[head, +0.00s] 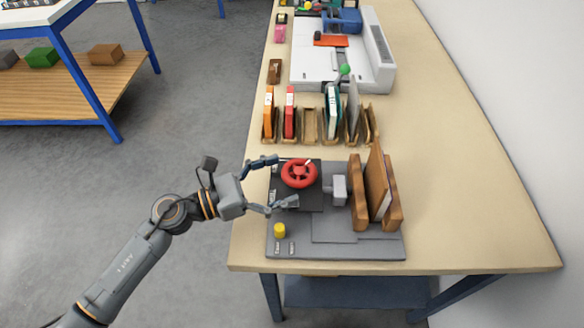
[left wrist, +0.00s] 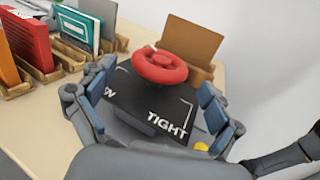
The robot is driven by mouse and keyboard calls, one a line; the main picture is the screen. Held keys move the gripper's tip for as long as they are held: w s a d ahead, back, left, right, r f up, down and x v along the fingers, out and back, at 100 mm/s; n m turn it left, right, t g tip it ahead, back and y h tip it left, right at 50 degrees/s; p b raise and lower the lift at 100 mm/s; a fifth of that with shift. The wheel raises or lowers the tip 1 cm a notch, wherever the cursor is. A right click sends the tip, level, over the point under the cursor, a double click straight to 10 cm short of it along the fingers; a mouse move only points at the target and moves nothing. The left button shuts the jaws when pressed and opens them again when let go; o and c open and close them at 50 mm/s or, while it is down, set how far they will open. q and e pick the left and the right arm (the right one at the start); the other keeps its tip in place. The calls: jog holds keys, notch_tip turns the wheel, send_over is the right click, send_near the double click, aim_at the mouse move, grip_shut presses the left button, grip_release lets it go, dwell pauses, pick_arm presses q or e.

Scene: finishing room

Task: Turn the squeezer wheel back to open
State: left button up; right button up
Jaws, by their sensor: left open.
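The red squeezer wheel (head: 299,173) sits on a dark plate (head: 310,200) on the grey squeezer base (head: 337,250). In the left wrist view the wheel (left wrist: 160,66) stands beyond the plate, which reads "TIGHT" and a partly hidden word. My left gripper (head: 278,181) is open, its fingers spread at the left side of the wheel, with nothing between the pads. In the left wrist view the fingers (left wrist: 155,100) flank the plate, short of the wheel. A brown board (head: 377,180) stands between two wooden jaws (head: 358,195) right of the wheel. My right gripper is not in view.
A yellow knob (head: 279,230) stands at the base's front left. Wooden slots (head: 309,125) holding several books stand behind the squeezer. A white machine (head: 340,65) is farther back. The table (head: 460,210) is clear on the right.

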pick_arm(q)
jog(key=shift+x, duration=1.25)
jog(key=c, duration=1.2)
jog(key=shift+p, duration=0.3)
